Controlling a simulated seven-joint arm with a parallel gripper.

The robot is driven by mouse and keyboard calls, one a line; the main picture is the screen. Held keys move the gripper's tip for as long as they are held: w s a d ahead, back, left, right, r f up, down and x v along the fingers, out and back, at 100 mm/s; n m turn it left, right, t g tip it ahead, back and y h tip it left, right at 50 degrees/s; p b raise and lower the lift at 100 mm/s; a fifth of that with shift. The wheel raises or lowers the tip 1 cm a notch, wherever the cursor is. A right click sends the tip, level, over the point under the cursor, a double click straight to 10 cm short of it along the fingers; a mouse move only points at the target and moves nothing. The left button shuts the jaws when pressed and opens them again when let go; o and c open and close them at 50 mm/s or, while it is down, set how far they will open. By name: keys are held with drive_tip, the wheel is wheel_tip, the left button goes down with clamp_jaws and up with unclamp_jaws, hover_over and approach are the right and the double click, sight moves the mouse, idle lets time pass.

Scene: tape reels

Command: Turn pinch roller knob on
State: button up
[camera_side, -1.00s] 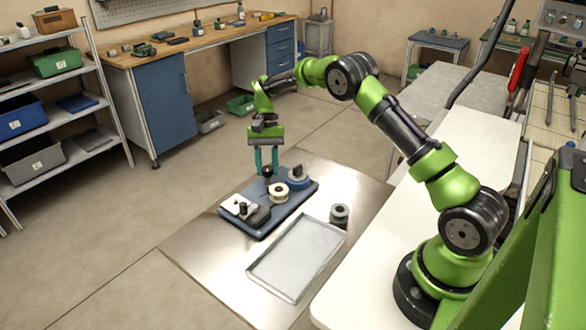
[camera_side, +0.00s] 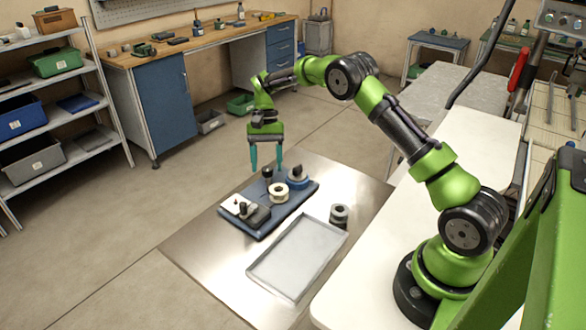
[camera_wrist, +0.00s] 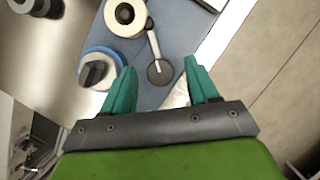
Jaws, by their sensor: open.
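A dark round knob (camera_wrist: 160,74) with a white pointer line stands on the blue deck (camera_wrist: 186,30), at the end of a pale arm that runs to a white roller (camera_wrist: 125,17). I take it for the pinch roller knob. The pointer line runs up the wrist picture, toward the roller. In the side view the black knob (camera_side: 267,173) is upright at the deck's back edge. My gripper (camera_side: 266,166) is open above it, one finger to each side. In the wrist view the gripper (camera_wrist: 160,72) holds nothing, and the knob shows between the fingertips.
A blue disc with a black grip (camera_wrist: 96,72) stands close beside one finger. A pale block with dark parts (camera_side: 245,210) is on the deck's front end. A metal tray (camera_side: 297,257) and a dark reel (camera_side: 339,215) lie nearer on the metal sheet.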

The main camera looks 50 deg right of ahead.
drive_tip(key=v, duration=1.1)
drive_tip(key=shift+r, duration=0.15)
drive_tip(key=s+a+r+n+t, duration=0.2)
drive_tip(key=s+a+r+t, duration=0.1)
drive_tip(key=s, duration=0.6)
drive_tip(key=s+a+r+n+t+h, duration=0.1)
drive_tip(key=s+a+r+n+t, duration=0.1)
drive_tip(key=s+a, duration=0.4)
drive_tip(key=s+a+r+n+t, duration=0.2)
drive_tip(key=s+a+r+t, duration=0.2)
drive_tip(key=s, duration=1)
drive_tip(key=shift+a+r+t+h, duration=0.3)
drive_tip(key=shift+a+r+t, duration=0.1)
drive_tip(key=shift+a+t, duration=0.15)
